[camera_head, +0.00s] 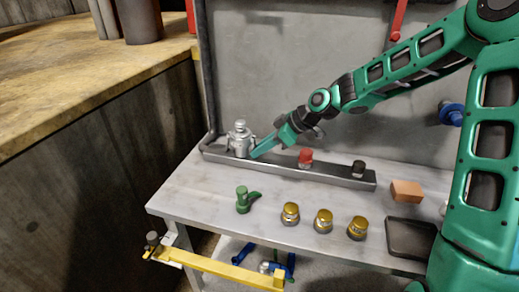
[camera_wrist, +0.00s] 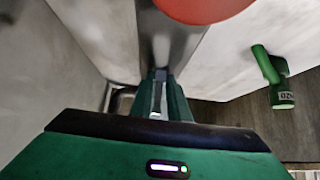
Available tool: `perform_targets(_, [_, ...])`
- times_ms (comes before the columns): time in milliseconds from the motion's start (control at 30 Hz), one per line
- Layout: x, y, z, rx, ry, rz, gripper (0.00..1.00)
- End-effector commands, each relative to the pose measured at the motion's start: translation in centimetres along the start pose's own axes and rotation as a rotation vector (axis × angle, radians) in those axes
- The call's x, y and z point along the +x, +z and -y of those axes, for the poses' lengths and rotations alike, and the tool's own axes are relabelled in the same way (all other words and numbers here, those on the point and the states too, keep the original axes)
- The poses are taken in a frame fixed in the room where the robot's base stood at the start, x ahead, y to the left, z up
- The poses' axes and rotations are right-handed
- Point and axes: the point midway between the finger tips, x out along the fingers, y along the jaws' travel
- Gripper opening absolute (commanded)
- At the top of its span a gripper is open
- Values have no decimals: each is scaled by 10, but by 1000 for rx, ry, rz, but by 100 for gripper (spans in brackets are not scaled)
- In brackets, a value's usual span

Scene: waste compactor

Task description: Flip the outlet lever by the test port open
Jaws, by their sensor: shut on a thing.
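A grey rail (camera_head: 330,177) runs along the back of the bench, with a silver fitting (camera_head: 239,138) upright at its left end. My gripper (camera_head: 255,154) reaches down from the right to the rail, close to the right side of the silver fitting. In the wrist view my gripper (camera_wrist: 160,75) is shut on a narrow grey piece (camera_wrist: 158,101) between its fingers. Its fingers hide most of this piece, so I cannot tell whether it is the outlet lever. No test port can be made out clearly.
A red-capped fitting (camera_head: 305,157) and a black knob (camera_head: 358,168) stand on the rail. A green handle (camera_head: 244,199), several gold-topped fittings (camera_head: 323,220), an orange block (camera_head: 407,191) and a dark tray (camera_head: 410,239) are on the bench (camera_head: 190,199). A yellow bar (camera_head: 225,268) sits below its front edge.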

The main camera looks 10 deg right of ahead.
Motion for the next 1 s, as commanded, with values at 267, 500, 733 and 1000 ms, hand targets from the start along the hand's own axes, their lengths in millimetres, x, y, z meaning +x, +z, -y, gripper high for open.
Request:
perform_targets(267, [-4, -2, -2, -4, 6, 89, 0])
perform_targets(500, [-10, -3, -2, -4, 7, 254, 0])
perform_targets(733, [-16, -6, -1, -5, 6, 424, 0])
perform_targets(1000, [-22, -9, -1, -4, 8, 593, 0])
